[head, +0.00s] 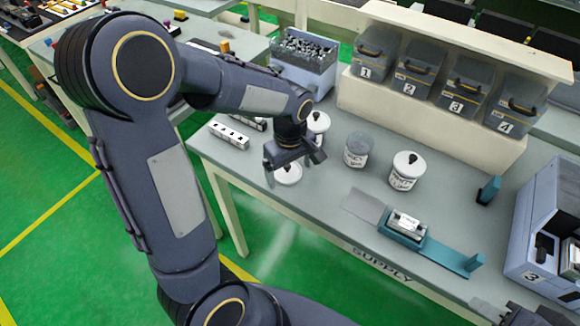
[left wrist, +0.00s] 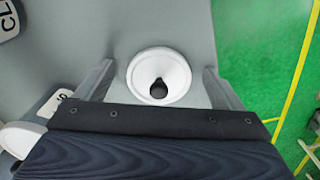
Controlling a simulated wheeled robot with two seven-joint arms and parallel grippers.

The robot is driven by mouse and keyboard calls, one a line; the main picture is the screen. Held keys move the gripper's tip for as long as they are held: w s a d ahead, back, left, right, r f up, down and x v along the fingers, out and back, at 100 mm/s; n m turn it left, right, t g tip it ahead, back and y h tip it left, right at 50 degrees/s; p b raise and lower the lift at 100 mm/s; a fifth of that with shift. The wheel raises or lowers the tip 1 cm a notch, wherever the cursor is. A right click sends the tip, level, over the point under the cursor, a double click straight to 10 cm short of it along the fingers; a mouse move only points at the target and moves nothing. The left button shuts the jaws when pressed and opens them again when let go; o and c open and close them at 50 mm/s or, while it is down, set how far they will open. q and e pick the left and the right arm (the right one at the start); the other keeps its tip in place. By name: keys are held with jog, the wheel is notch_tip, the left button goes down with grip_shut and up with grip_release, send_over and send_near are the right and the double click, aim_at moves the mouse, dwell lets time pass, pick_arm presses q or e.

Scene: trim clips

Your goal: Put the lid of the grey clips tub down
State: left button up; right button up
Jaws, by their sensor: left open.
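A white round lid (head: 288,175) with a black knob lies flat on the supply table near its front left edge. In the left wrist view the lid (left wrist: 172,93) is between the fingers, with space on both sides. My left gripper (head: 293,161) is open just above the lid and partly covers it in the head view. A grey tub (head: 357,151) with no lid stands to the right; its label is too small to read surely. A dark part of my right gripper (head: 515,314) shows at the bottom right corner; its fingers are unclear.
A lidded white tub (head: 405,171) stands right of the grey one, and another white-lidded tub (head: 319,122) behind my left gripper. A teal fixture (head: 440,255) stands at the front right. Numbered bins (head: 412,74) line the back.

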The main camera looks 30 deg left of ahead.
aim_at(290, 174)
pick_arm(q)
jog(key=shift+r, duration=0.45)
notch_tip(290, 174, up, 11)
jog(key=p, duration=0.1)
jog(key=s+d+m+t+h, duration=0.3)
jog(key=s+m+t, duration=0.2)
jog(key=s+m, duration=0.6)
jog(key=s+f, duration=0.1)
jog(key=s, duration=0.4)
jog(key=shift+s+t+h, duration=0.2)
jog(key=shift+t+h, duration=0.1)
jog(key=shift+h, duration=0.1)
pick_arm(e)
jog(key=shift+r, duration=0.5)
jog(key=shift+c, duration=0.5)
